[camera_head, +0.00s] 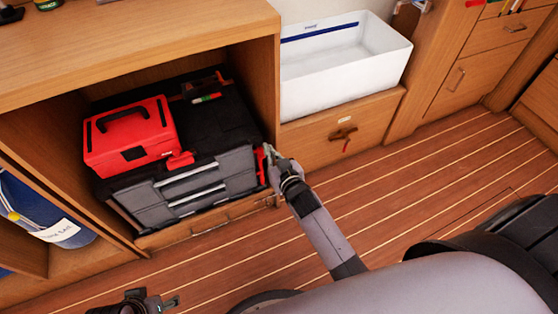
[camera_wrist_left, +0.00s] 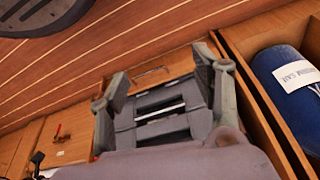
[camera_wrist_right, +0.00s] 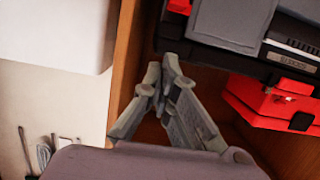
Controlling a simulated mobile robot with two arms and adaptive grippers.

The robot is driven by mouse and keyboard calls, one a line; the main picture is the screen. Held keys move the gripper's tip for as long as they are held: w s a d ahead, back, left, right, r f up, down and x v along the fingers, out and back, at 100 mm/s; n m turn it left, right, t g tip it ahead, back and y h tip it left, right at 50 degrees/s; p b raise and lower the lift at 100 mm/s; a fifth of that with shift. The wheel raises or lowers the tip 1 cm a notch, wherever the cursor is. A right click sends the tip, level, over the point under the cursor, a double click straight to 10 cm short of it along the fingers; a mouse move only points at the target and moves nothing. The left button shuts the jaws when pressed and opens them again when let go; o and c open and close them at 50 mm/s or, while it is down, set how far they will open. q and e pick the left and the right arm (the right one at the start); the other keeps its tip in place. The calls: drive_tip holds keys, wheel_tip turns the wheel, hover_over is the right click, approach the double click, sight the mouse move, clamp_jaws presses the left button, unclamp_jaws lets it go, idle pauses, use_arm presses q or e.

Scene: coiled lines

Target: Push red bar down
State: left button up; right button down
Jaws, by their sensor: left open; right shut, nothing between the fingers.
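A grey and black toolbox (camera_head: 225,180) stands in the open wooden cabinet, with a red case (camera_head: 130,136) on top. A narrow red bar (camera_head: 261,165) shows at the toolbox's right side; in the right wrist view a red piece (camera_wrist_right: 180,5) shows at the toolbox's edge. My right gripper (camera_head: 269,154) is shut and empty beside that side, close to the red bar; I cannot tell whether they touch. In the right wrist view its fingertips (camera_wrist_right: 161,74) meet below the red piece. My left gripper (camera_wrist_left: 162,75) is open and empty, facing the toolbox front from a distance.
The cabinet's right wall (camera_head: 266,85) stands close to my right gripper. A white basin (camera_head: 345,75) sits on a drawer unit to the right. Blue rolls (camera_head: 45,215) lie in the left compartment. The plank floor (camera_head: 400,185) in front is open.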

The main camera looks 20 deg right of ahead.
use_arm(q)
drive_tip(key=x, duration=0.4)
drive_tip(key=s+p+x, duration=0.1)
drive_tip(key=x, duration=0.1)
drive_tip(key=shift+d+f, duration=0.1)
use_arm(e)
drive_tip(key=v, duration=0.6)
drive_tip(key=shift+s, duration=0.2)
